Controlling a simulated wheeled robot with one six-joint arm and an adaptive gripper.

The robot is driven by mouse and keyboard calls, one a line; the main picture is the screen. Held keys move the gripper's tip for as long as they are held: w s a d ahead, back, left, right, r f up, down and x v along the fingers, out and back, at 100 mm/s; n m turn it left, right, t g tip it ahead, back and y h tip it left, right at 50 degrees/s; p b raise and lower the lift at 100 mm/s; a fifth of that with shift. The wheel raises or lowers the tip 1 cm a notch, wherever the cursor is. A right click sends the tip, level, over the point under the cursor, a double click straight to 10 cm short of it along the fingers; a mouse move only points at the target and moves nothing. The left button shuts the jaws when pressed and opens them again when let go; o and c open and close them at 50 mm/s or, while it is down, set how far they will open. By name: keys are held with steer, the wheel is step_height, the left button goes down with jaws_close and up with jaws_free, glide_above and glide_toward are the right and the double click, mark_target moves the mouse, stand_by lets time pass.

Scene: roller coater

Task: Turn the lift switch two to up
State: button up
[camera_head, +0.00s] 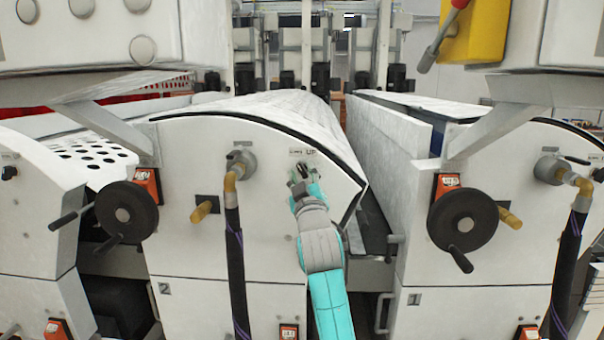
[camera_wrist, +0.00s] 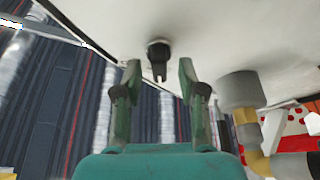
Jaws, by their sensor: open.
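The lift switch two is a small black knob (camera_wrist: 158,60) on the white panel of the unit marked 2. In the wrist view it stands between the two fingertips of my gripper (camera_wrist: 160,75), with a gap on each side. My gripper is open and holds nothing. In the head view my gripper (camera_head: 302,178) is at the upper part of panel 2 (camera_head: 190,150), just below a label reading UP (camera_head: 311,152). There the gripper mostly covers the switch, so its setting is hard to tell.
Left of my arm, a pipe fitting (camera_head: 241,164) with a dark hose (camera_head: 236,250) sticks out of panel 2. It shows at the right in the wrist view (camera_wrist: 240,90). Black handwheels (camera_head: 127,210) flank the panel. Unit 1 (camera_head: 430,270) stands to the right.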

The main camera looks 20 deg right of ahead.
steer(key=shift+w+r, duration=0.1)
steer(key=shift+w, duration=0.25)
steer(key=shift+c, duration=0.3)
jaws_close()
